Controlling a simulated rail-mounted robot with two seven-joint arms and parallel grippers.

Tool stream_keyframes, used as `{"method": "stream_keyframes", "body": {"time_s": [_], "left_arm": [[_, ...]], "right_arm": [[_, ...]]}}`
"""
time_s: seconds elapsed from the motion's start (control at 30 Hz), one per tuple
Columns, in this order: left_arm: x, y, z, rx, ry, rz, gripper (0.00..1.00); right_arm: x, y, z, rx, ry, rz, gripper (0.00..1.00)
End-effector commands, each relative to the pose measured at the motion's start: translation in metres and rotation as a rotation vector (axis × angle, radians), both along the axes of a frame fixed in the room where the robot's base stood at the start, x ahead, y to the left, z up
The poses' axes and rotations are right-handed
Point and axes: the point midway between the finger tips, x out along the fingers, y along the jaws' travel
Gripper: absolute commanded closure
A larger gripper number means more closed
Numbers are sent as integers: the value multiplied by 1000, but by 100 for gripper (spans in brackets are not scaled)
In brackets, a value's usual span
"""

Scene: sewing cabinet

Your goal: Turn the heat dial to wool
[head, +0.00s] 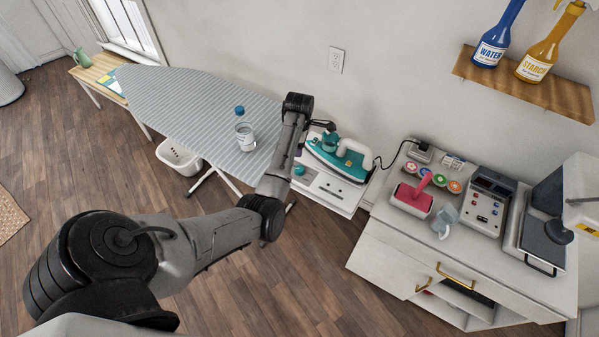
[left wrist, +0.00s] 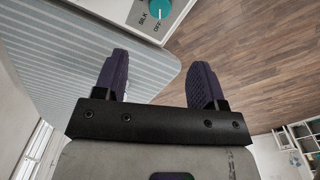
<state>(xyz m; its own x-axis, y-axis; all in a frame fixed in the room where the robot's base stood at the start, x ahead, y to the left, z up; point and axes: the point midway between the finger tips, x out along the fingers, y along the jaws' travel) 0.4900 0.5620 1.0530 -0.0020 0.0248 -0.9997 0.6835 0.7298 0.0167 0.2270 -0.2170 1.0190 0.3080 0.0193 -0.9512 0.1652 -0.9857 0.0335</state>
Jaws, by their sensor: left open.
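The heat dial is a teal round knob (head: 299,170) on the front of a white ironing station (head: 330,189). In the left wrist view the dial (left wrist: 160,9) is at the top edge, cut off, with the labels "SILK" and "OFF" beside it. The wool label is not readable. My left gripper (left wrist: 160,60) is open and empty, its two dark purple fingers spread. The dial lies beyond the fingertips, apart from them. In the head view this gripper is mostly hidden behind my left arm near the station. My right gripper is not in view.
A teal iron (head: 338,157) rests on the station. The striped ironing board (head: 190,100) with a water bottle (head: 244,132) is to its left. A white cabinet (head: 395,245) with a pink-handled item (head: 412,198) stands right. Open floor lies in front.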

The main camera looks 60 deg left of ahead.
Motion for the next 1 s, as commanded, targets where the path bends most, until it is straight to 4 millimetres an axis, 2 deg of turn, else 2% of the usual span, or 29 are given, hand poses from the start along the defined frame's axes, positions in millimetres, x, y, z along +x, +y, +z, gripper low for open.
{"method": "stream_keyframes", "body": {"time_s": [0.17, 0.27, 0.7, 1.0], "left_arm": [[4, 2, -12, -28, 0, 50, 36], [3, 1, -27, -29, 1, 53, 36], [3, 2, -106, -27, -1, 50, 36], [4, 2, -134, -25, -2, 49, 36]], "right_arm": [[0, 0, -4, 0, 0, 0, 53], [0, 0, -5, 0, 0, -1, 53], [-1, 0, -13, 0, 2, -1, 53], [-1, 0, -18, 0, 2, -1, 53]]}}
